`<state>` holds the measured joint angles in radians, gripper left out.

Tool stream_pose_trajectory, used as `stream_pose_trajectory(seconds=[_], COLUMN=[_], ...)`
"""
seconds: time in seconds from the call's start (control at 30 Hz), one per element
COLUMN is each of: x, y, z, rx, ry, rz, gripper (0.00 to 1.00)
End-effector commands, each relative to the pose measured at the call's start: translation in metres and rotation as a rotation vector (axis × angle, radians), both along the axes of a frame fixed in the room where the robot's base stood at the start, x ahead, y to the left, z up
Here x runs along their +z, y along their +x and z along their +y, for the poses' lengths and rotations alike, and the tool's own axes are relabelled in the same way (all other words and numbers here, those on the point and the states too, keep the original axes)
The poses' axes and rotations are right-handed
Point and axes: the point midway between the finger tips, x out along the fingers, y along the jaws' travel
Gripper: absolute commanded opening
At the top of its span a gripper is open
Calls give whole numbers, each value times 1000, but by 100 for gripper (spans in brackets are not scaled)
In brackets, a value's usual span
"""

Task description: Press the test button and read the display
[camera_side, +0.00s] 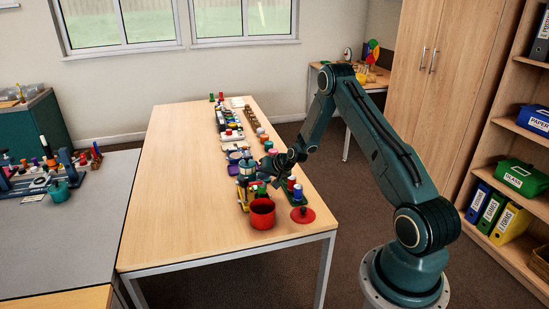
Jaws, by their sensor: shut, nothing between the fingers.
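My gripper (268,172) is shut and empty, low over the right side of the wooden table (180,180). It is close beside a small grey-blue device (246,168) on a yellow stand; I cannot tell whether they touch. A red disc (303,215) with a dark knob lies at the table's right edge, in front of my gripper. The test button and the display are too small to make out for certain among the crowded items. My wrist and fingers hide part of that crowd.
A red pot (262,214) stands just in front of the device. A green strip (291,197) with coloured cylinders is right of my gripper. Rows of small items run toward the table's back. The table's left half is clear. A grey bench (85,233) adjoins at left.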

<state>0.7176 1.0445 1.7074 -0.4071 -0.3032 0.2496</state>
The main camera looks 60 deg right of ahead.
Motion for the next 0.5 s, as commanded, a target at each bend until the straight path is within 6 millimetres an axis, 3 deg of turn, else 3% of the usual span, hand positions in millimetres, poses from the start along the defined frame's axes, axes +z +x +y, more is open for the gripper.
stream_pose_trajectory(seconds=[0.23, 0.5], x=[4, 22], y=[0, 0], z=[0, 0], rx=[-1, 0], ry=[-1, -2], rz=[-1, -2], gripper=[0, 0])
